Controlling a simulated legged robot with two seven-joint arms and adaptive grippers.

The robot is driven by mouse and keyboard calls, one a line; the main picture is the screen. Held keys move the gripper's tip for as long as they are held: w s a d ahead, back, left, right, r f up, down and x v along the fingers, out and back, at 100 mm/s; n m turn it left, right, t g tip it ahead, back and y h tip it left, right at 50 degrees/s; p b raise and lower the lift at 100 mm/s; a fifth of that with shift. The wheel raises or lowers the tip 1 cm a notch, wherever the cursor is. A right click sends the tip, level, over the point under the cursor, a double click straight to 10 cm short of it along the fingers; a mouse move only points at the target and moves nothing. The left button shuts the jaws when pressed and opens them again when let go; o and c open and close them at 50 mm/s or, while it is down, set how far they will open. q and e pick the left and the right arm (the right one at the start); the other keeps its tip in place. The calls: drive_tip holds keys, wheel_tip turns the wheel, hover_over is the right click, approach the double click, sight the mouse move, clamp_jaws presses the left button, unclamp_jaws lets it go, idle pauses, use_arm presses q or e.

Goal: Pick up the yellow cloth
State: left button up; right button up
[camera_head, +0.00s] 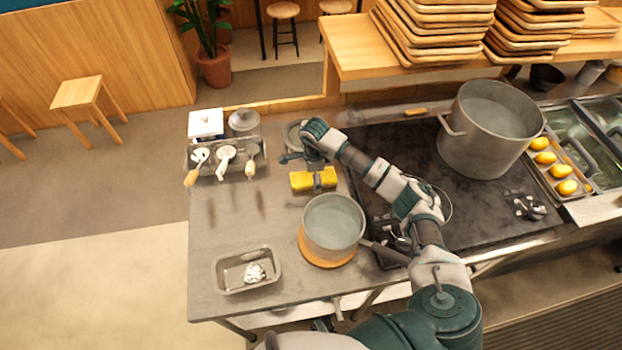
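The yellow cloth (299,181) is a small folded block at the middle of the steel counter, just behind the pot on the round wooden board. My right arm comes in from the lower right, and its wrist is bent down above the cloth. My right gripper (317,179) is at the middle of the cloth and covers part of it. Its fingertips are too small and hidden to show whether they are shut on the cloth. My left gripper is not in view.
A small pot (334,222) stands right in front of the cloth. A utensil rack (222,168) is to the left, and a metal tray (248,288) is at front left. A large pot (489,140) stands on the dark stove.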

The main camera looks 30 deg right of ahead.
drive_tip(key=shift+c, duration=1)
drive_tip(key=shift+d, duration=0.35)
drive_tip(key=c, duration=0.4)
drive_tip(key=shift+d+f, duration=0.1)
drive_tip(key=shift+d, duration=0.2)
drive_tip(key=c, duration=0.4)
drive_tip(key=shift+s+d+f, duration=0.1)
drive_tip(key=shift+d, duration=0.25)
drive_tip(key=c, duration=0.3)
drive_tip(key=shift+a, duration=0.2)
drive_tip(key=r, duration=0.9)
drive_tip(key=shift+a, duration=0.3)
drive_tip(key=shift+d+r, duration=0.15)
drive_tip(key=shift+r, duration=0.25)
drive_tip(key=shift+d+r, duration=0.1)
drive_tip(key=shift+r, duration=0.05)
drive_tip(key=o, duration=0.7)
drive_tip(key=shift+c, duration=0.2)
drive_tip(key=shift+a, duration=0.2)
drive_tip(key=c, duration=0.7)
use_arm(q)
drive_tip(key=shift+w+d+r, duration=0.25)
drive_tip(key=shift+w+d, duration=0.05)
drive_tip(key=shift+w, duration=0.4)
